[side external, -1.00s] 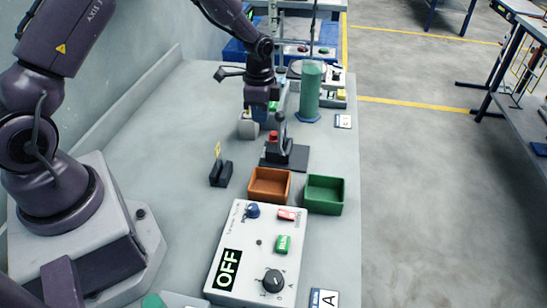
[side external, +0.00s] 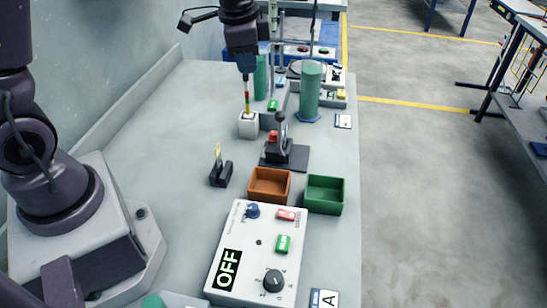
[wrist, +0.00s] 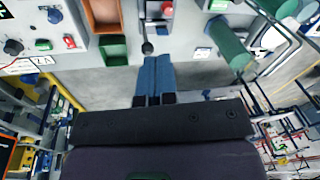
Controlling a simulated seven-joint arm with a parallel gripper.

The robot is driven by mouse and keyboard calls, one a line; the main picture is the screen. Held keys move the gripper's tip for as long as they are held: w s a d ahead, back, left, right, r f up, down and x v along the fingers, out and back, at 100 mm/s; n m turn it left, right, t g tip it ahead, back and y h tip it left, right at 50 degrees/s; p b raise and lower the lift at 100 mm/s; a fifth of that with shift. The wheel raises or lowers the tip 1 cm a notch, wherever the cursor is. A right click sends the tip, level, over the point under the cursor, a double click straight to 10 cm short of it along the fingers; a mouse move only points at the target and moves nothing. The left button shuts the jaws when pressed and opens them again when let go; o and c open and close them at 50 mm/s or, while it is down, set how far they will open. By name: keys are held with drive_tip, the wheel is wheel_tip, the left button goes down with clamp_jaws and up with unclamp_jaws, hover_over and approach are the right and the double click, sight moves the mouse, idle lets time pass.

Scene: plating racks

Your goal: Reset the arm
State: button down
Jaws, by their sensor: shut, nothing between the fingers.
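My gripper (side external: 246,75) is raised above the bench in the side external view, pointing down. Its blue fingers (wrist: 157,62) are together and empty in the wrist view. Below the fingertips in the side view, a thin stick with red, yellow and green bands (side external: 247,100) stands upright in a white block (side external: 248,125). Whether the fingertips touch the stick's top cannot be told. A black lever device with a red button (side external: 285,152) stands just to the right.
An orange bin (side external: 270,197) and a green bin (side external: 338,206) stand empty. A control box (side external: 236,235) reading OFF is in front. A dark holder with a yellow-topped piece (side external: 220,175) is left. Green cylinders (side external: 310,95) stand behind. The bench's left side is clear.

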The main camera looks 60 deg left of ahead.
drive_tip(key=s+d+r+n+t, duration=0.2)
drive_tip(key=s+r, duration=0.3)
drive_tip(key=s, duration=0.4)
drive_tip(key=s+d+r+n+t+h, duration=0.1)
drive_tip(key=s+d+r+n, duration=0.2)
drive_tip(key=s, duration=0.6)
drive_tip(key=shift+s+d+r+n+t, duration=0.15)
drive_tip(key=shift+d+r+n+t, duration=0.3)
drive_tip(key=shift+r, duration=0.45)
